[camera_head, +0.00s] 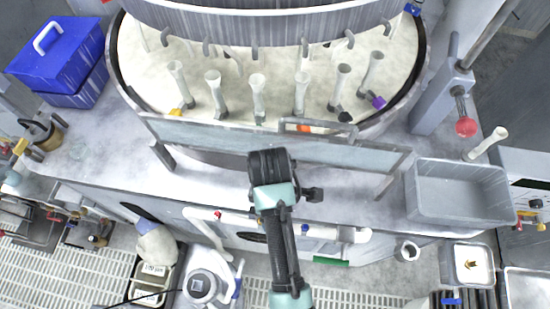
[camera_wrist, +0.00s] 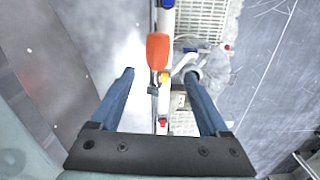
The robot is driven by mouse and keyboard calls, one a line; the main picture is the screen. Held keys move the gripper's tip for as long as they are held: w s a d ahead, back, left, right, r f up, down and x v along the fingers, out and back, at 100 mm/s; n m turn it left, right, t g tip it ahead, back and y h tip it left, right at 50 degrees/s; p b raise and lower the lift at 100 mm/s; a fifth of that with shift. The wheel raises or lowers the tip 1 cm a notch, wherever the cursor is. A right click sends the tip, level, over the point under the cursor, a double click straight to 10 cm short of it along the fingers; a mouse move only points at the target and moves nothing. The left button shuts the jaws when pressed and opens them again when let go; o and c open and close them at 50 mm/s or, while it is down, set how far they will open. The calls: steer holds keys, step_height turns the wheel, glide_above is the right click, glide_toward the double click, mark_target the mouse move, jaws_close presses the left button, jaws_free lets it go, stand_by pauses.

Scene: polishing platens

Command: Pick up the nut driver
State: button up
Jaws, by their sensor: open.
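In the wrist view, an orange handle (camera_wrist: 158,50) with a short grey metal part below it appears near the bench edge. It looks like the nut driver, but I cannot be sure. My gripper (camera_wrist: 160,73) is open, with its two blue fingers apart on either side of the handle as seen from the wrist. Nothing is held between them, and the handle appears beyond the fingertips. In the head view my arm stands over the front of the bench, and its end hides that part of the edge; I cannot make out the driver there.
A round platen (camera_head: 200,50) with several pale upright holders lies behind a clear guard panel (camera_head: 230,137). A grey tray (camera_head: 460,168) stands at the right and a blue box (camera_head: 60,60) at the left. A white pipe (camera_head: 335,233) runs along the bench front.

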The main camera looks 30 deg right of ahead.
steer(key=shift+s+d+f+p, duration=0.15)
steer(key=shift+s+f+p, duration=0.05)
steer(key=shift+f+p, duration=0.2)
steer(key=f, duration=0.3)
steer(key=shift+w+d+f+p, duration=0.2)
steer(key=shift+d+p, duration=0.1)
steer(key=shift+p, duration=0.1)
steer(key=shift+s+f, duration=0.1)
steer(key=shift+f, duration=0.45)
jaws_close()
